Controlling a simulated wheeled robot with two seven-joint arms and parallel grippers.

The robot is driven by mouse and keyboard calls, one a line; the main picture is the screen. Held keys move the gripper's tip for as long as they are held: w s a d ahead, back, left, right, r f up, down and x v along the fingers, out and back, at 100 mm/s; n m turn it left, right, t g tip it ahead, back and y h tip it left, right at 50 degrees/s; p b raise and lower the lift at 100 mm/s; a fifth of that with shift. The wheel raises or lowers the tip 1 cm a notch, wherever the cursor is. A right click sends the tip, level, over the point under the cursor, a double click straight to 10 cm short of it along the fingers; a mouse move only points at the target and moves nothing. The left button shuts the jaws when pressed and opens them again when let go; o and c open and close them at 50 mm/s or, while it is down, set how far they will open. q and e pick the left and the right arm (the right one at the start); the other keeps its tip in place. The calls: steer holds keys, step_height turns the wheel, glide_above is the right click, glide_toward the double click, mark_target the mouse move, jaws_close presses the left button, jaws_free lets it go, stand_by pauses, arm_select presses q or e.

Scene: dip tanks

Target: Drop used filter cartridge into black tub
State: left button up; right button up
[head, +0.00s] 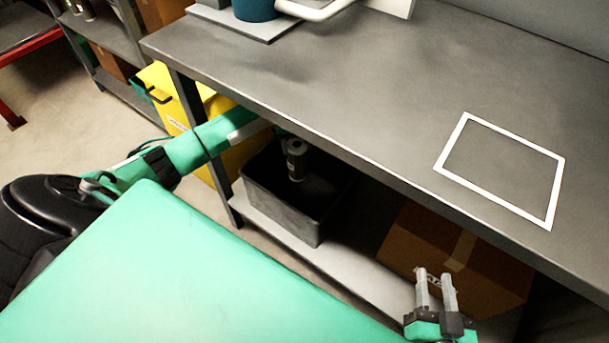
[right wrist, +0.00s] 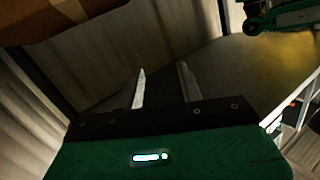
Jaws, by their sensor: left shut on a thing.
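The used filter cartridge (head: 296,160) is a grey-brown cylinder. It hangs upright over the inside of the black tub (head: 280,209), below the table edge. The black tub stands on the lower shelf under the table. My left gripper (head: 287,140) reaches under the table edge and is shut on the cartridge near its top; the table partly hides its fingers. My right gripper (head: 436,278) is in front of the table, beside a cardboard box, with its two fingers apart and nothing between them. Its fingers also show apart in the right wrist view (right wrist: 162,88).
A cardboard box (head: 452,258) sits on the lower shelf (head: 330,262) right of the tub. A yellow bin (head: 160,88) stands left of the table leg. The tabletop (head: 340,80) has a white square outline (head: 550,210) and a teal container (head: 254,9) at the back.

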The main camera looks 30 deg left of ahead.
arm_select(q)
steer(key=shift+f+b, duration=0.3)
steer(key=shift+f, duration=0.3)
arm_select(e)
steer(key=shift+w+d+r+t, duration=0.15)
steer(key=shift+w+r+t, duration=0.15)
steer(key=shift+r, duration=0.3)
steer(key=shift+w+d+r+t, duration=0.15)
steer(key=shift+w+r+t, duration=0.05)
steer(key=shift+r+t, duration=0.3)
steer(key=shift+w+d+r+t, duration=0.15)
steer(key=shift+w+r+t, duration=0.15)
steer(key=shift+r, duration=0.35)
arm_select(q)
steer(key=o, duration=1.6)
step_height(320, 180, up, 8)
steer(key=shift+f+p, duration=0.25)
steer(key=shift+p, duration=0.45)
arm_select(e)
steer(key=s+a+f+g, duration=0.1)
steer(key=s+f+g, duration=0.2)
steer(key=f, duration=0.3)
steer(key=shift+s+a+g, duration=0.15)
steer(key=shift+a+g, duration=0.1)
steer(key=shift+g, duration=0.15)
